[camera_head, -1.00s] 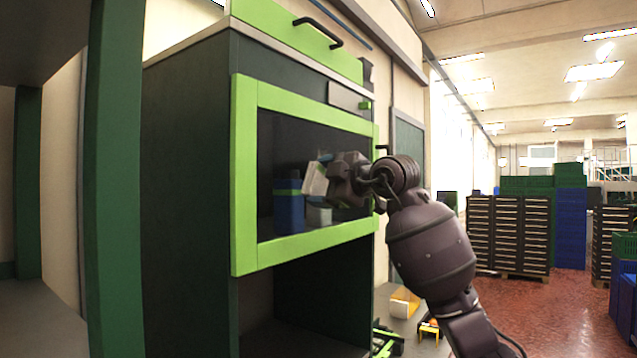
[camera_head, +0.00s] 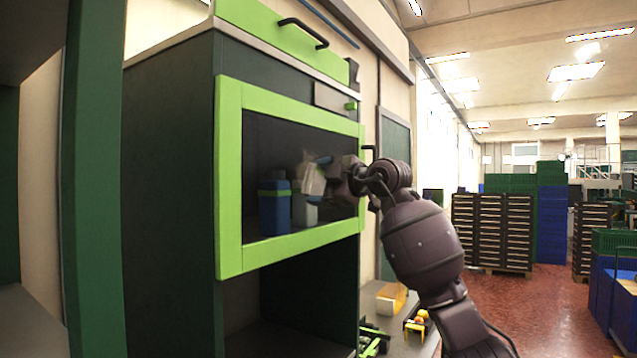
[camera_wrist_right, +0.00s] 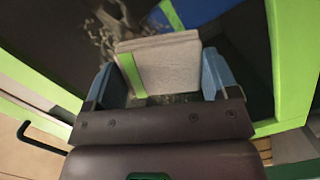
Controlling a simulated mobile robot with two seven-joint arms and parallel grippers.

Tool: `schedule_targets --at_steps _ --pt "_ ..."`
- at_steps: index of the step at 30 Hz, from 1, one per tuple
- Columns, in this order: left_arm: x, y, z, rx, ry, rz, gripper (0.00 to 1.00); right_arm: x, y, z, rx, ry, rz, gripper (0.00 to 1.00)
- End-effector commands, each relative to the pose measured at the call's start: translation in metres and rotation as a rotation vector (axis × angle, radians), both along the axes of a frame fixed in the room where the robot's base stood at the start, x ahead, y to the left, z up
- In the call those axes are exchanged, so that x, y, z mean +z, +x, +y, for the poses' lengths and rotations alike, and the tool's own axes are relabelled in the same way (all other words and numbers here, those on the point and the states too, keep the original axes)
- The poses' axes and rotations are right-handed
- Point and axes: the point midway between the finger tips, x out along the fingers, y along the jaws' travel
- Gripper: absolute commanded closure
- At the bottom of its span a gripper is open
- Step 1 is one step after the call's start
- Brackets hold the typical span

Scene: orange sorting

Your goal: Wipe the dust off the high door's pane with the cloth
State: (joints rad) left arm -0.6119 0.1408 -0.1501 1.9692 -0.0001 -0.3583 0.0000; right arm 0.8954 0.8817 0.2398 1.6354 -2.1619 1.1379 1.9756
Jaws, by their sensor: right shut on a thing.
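The high door has a light green frame (camera_head: 230,180) around a dark see-through pane (camera_head: 265,148); it is shut on the dark cabinet. My right gripper (camera_head: 322,178) is at the right half of the pane. It is shut on a folded pale cloth (camera_head: 309,181). In the right wrist view the cloth (camera_wrist_right: 172,66), with a green stripe, sits between the two blue fingers (camera_wrist_right: 160,85). The cloth is at the pane; I cannot tell whether it touches. A mottled greyish dust patch (camera_wrist_right: 103,38) shows beside the cloth in the wrist view. My left gripper is out of view.
Behind the pane stand a blue container (camera_head: 273,212) and a whitish one (camera_head: 303,212). A green drawer with a black handle (camera_head: 304,32) is above the door. An open bay lies below it. A dark green post (camera_head: 92,180) stands at left. Small items (camera_head: 415,322) lie low on the right.

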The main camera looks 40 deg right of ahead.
Motion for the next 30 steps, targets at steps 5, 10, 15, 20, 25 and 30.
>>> schedule_targets --at_steps 5,10,15,20,25,30 --pt "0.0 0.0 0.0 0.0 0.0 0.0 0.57 -0.001 0.005 -0.011 -0.001 0.003 0.002 0.39" --pt "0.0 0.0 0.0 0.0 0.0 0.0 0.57 -0.001 0.009 -0.022 0.0 0.002 0.003 0.39" --pt "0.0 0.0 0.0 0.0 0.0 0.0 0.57 0.0 0.013 -0.03 -0.001 0.002 0.002 0.39" --pt "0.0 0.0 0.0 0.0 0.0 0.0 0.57 0.0 0.014 -0.033 0.0 0.001 0.001 0.39" --pt "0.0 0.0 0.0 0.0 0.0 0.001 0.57 0.0 0.017 -0.043 -0.001 0.002 0.002 0.39" --pt "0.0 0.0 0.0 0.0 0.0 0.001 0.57 -0.001 0.022 -0.055 -0.001 0.001 0.003 0.39"
